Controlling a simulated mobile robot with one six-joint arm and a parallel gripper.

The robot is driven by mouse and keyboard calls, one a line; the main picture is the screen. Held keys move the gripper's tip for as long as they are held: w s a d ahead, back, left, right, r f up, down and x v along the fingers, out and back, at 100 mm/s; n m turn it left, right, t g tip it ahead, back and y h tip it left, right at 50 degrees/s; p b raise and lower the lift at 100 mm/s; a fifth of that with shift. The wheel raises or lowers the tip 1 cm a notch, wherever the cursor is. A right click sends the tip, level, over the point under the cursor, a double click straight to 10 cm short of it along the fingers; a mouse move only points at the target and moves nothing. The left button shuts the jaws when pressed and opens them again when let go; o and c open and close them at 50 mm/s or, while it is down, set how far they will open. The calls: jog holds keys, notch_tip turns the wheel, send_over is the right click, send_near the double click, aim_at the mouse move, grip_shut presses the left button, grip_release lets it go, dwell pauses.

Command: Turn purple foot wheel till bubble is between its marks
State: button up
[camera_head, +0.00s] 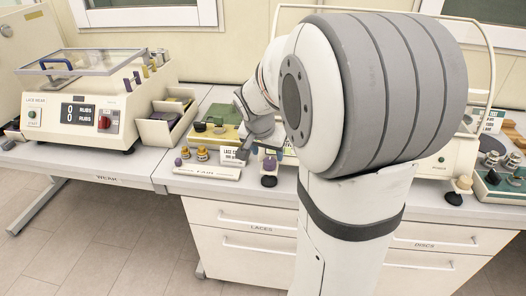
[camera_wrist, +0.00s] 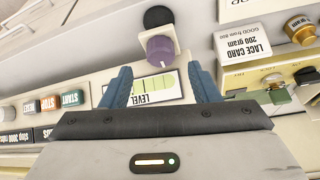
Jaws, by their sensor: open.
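The purple foot wheel (camera_wrist: 160,47) is in the upper middle of the wrist view, above a round black foot (camera_wrist: 157,17). It also shows small in the head view (camera_head: 270,164), at the bench's front edge. A yellow-green level vial (camera_wrist: 152,85) with dark marks sits beside an upside-down LEVEL label; I cannot tell where its bubble lies. My gripper (camera_wrist: 163,76) is open, its two blue fingers apart on either side of the vial. The wheel is just beyond the fingertips, roughly centred between them, with nothing held. In the head view my arm hides part of the machine.
START and STOP buttons (camera_wrist: 60,100) are left of the fingers in the wrist view. A lace card (camera_wrist: 255,38) and a brass weight (camera_wrist: 301,29) are at right. In the head view a lace-wear machine (camera_head: 90,105) stands left, and a green tray (camera_head: 502,184) lies right.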

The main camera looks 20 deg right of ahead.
aim_at(270, 161)
jog(key=shift+x, duration=2.4)
jog(key=c, duration=0.9)
jog(key=shift+d, duration=0.1)
jog(key=shift+c, duration=0.3)
